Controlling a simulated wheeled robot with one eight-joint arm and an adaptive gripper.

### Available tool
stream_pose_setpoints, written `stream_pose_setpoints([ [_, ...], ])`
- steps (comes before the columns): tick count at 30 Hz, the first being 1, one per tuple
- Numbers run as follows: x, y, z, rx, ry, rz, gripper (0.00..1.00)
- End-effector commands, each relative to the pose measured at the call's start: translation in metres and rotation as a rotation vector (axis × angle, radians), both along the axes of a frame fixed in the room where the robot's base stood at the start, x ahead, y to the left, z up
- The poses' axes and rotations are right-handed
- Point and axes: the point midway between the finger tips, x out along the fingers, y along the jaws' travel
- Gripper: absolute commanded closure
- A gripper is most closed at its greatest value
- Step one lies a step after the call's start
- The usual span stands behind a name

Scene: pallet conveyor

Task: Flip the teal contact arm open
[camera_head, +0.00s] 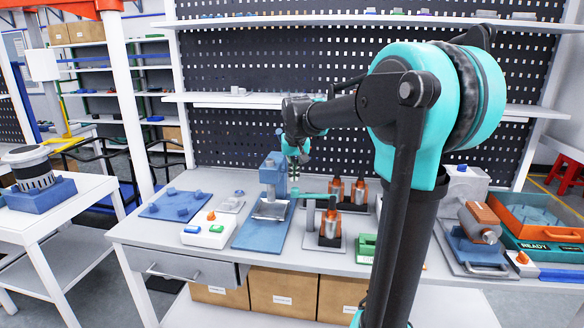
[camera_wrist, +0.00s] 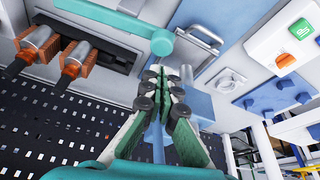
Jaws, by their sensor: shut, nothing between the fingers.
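The teal contact arm (camera_head: 313,196) is a flat bar lying roughly level above the bench, reaching left from a grey stand toward the blue fixture. In the wrist view the teal contact arm (camera_wrist: 120,23) crosses the top, its rounded end just beyond my fingertips. My gripper (camera_head: 297,157) hangs above the bench beside the blue fixture's column. In the wrist view my gripper (camera_wrist: 172,72) has its fingers together, with nothing between them. It appears apart from the arm, though the exact gap is hard to tell.
The blue fixture (camera_head: 273,169) stands close to my gripper. Orange-copper connectors (camera_head: 331,224) stand right of it. A white button box (camera_head: 205,232) and a blue mat (camera_head: 160,206) lie left. A black perforated panel (camera_head: 235,125) rises behind. Bare bench shows at the front.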

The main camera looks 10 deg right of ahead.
Motion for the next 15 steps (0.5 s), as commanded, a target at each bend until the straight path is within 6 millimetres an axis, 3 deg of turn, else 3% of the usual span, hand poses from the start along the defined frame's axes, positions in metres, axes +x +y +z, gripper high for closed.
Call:
stream_pose_setpoints([
  [6, 0.01, -0.001, -0.028, 0.0, 0.0, 0.0, 1.0],
  [15, 0.013, -0.001, -0.037, 0.0, 0.0, 0.0, 1.0],
])
